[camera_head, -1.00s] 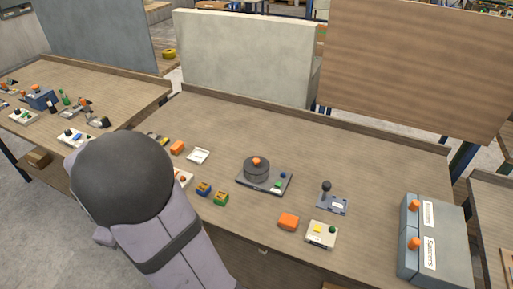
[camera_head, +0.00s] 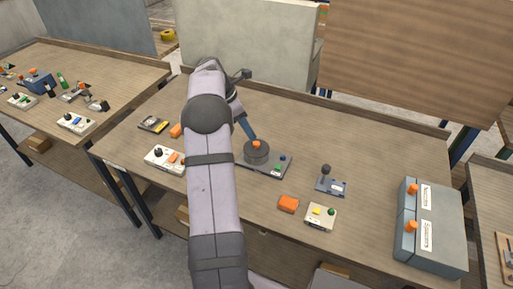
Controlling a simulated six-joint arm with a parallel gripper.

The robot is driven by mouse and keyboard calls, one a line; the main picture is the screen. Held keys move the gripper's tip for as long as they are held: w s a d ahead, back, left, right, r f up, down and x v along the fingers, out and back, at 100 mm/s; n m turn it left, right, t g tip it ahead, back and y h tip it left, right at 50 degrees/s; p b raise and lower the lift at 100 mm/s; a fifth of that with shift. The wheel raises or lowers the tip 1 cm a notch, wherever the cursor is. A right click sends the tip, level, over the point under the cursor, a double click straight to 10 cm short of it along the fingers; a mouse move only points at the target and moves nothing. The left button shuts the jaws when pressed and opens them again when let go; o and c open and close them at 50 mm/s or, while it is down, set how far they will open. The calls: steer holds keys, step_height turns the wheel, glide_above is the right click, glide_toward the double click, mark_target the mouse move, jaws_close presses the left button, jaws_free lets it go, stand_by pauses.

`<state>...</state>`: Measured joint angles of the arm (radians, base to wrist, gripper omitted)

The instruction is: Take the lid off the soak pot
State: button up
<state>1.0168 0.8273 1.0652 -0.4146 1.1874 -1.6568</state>
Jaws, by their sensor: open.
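The soak pot (camera_head: 257,157) is a dark grey round pot on a dark base plate at the middle of the bench. Its lid is on, with an orange knob (camera_head: 256,144) on top. My gripper (camera_head: 248,131) comes down from the upper left, partly hidden behind my own arm. A blue-grey finger shows just above and left of the knob. The gripper is open, and the knob stands below its tip; whether they touch is too small to tell.
A white control box (camera_head: 165,159) lies left of my arm. A joystick unit (camera_head: 330,182), an orange block (camera_head: 289,204) and a white button box (camera_head: 320,216) stand to the right. A large grey cabinet (camera_head: 440,255) is at the far right. Bare bench lies behind the pot.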

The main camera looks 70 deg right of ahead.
mark_target(256, 143)
steer(key=shift+p+x, duration=1.7)
steer(key=shift+x, duration=1.95)
steer(key=shift+a, duration=0.15)
jaws_close()
